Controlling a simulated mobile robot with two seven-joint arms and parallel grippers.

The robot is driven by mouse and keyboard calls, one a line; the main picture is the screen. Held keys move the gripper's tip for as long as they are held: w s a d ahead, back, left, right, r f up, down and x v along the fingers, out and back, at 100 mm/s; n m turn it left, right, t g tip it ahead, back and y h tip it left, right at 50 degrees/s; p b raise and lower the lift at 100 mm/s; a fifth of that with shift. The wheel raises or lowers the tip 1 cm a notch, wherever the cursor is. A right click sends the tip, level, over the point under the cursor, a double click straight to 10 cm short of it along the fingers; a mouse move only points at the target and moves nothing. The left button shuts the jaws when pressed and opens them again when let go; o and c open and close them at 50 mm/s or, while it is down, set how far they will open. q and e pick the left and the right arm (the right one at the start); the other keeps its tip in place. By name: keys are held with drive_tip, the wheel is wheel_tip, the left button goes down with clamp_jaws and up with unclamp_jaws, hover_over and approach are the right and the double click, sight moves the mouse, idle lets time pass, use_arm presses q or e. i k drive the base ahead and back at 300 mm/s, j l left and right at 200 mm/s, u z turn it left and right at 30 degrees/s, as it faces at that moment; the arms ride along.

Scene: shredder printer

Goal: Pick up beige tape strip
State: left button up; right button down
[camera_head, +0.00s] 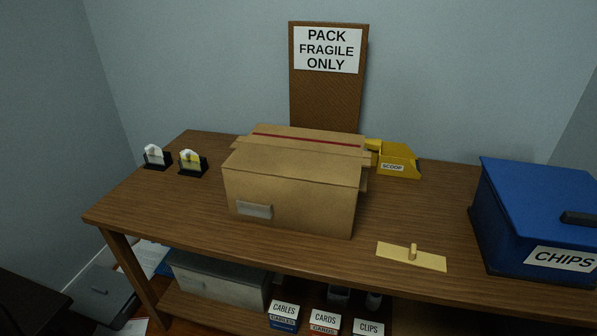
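The beige tape strip (411,257) lies flat near the front edge of the wooden table, to the right of the cardboard box. A small upright peg stands at its middle. A cardboard box (287,196) stands at the middle of the table, with a grey label on its front and a red line across its top. Neither of my grippers shows in the head view.
A blue bin (531,216) marked CHIPS stands at the right. A yellow scoop (398,160) sits behind the strip. Two small black holders (193,165) stand at the left. The wooden table (160,205) is clear around the strip. A cork board (327,105) stands at the back.

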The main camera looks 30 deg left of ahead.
sight(412, 256)
drive_tip(key=i+j+z, duration=0.1)
drive_tip(key=j+z, duration=1.15)
drive_tip(key=j, duration=0.1)
